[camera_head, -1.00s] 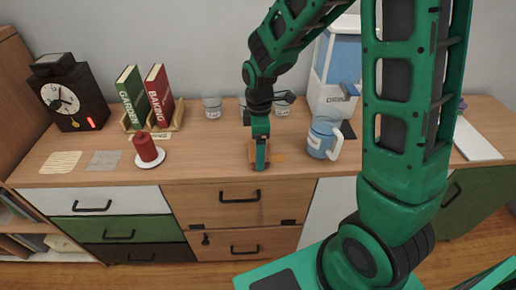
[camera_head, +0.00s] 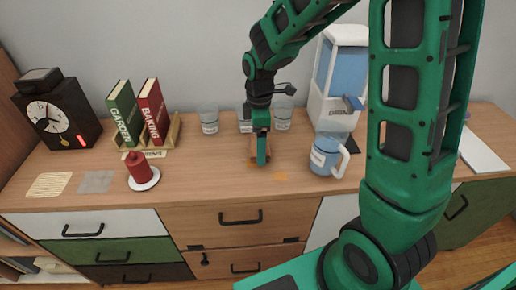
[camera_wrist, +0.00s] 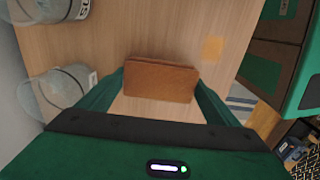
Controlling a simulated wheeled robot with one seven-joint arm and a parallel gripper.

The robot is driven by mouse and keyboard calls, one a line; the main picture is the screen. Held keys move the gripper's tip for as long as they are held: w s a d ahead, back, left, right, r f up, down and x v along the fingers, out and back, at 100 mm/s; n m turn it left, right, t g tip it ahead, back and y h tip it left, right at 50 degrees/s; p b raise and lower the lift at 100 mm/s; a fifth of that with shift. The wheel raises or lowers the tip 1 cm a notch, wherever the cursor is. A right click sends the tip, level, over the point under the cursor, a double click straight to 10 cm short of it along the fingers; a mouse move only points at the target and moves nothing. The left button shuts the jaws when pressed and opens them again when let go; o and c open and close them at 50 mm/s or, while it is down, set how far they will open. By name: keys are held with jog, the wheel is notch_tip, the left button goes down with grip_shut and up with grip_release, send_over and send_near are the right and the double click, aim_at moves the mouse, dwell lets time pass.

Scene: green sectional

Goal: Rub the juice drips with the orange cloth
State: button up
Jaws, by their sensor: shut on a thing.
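My gripper (camera_head: 261,160) points down over the wooden counter, shut on the orange cloth (camera_wrist: 160,79). In the wrist view the cloth is a folded orange-brown pad between both fingers. In the head view my fingers mostly hide it. Whether it touches the counter I cannot tell. A faint orange patch of juice drips (camera_head: 280,176) lies on the counter, nearer the front edge and a little right of my gripper. The patch also shows in the wrist view (camera_wrist: 212,48), apart from the cloth.
A blue mug (camera_head: 325,155) stands right of my gripper. Glasses (camera_head: 209,120) and a blue-and-white dispenser (camera_head: 338,80) stand behind. A red candle (camera_head: 138,168) on a white saucer, books and a clock (camera_head: 57,115) are at left. The counter between candle and gripper is clear.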

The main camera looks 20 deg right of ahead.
jog(key=shift+a+r, duration=0.1)
jog(key=shift+r, duration=2.6)
